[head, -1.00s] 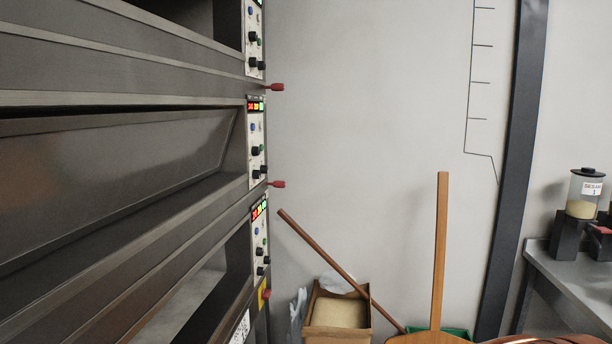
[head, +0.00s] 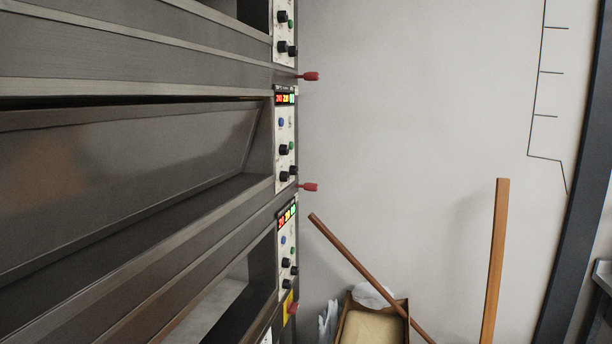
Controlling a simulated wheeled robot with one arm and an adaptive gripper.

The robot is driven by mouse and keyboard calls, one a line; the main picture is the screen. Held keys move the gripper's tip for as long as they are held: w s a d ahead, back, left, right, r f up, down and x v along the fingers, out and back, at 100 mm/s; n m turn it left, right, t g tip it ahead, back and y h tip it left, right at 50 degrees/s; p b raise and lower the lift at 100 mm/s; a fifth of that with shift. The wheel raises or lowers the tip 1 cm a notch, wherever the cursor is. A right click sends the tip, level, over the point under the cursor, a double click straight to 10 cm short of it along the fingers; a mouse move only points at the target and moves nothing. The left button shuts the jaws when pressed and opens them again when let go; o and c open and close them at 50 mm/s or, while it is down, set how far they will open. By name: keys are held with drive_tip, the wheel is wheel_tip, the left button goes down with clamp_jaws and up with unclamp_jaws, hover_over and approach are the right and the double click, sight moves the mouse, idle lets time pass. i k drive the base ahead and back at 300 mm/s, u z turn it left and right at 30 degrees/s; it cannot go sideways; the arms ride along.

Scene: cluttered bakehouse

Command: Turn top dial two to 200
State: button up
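The deck oven stands at the left with stacked decks, each with a narrow control panel at its right end. The top panel (head: 286,30) is cut off by the upper edge; black dials and a green button show on it. The middle panel (head: 284,142) has a lit red, yellow and green display (head: 285,99), a blue button and black dials. The lower panel (head: 287,250) has a similar lit display and dials. The panels are seen at a steep angle, so dial settings cannot be read. My gripper is not in view.
Red handles (head: 309,76) stick out right of the panels, another by the middle deck (head: 308,187). A wooden pole (head: 360,270) leans near a wooden box (head: 372,325) on the floor. An upright wooden handle (head: 495,260) stands at right. The wall area between is clear.

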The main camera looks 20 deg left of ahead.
sight(284, 176)
drive_tip(key=i, duration=1.7)
drive_tip(key=u, duration=2.8)
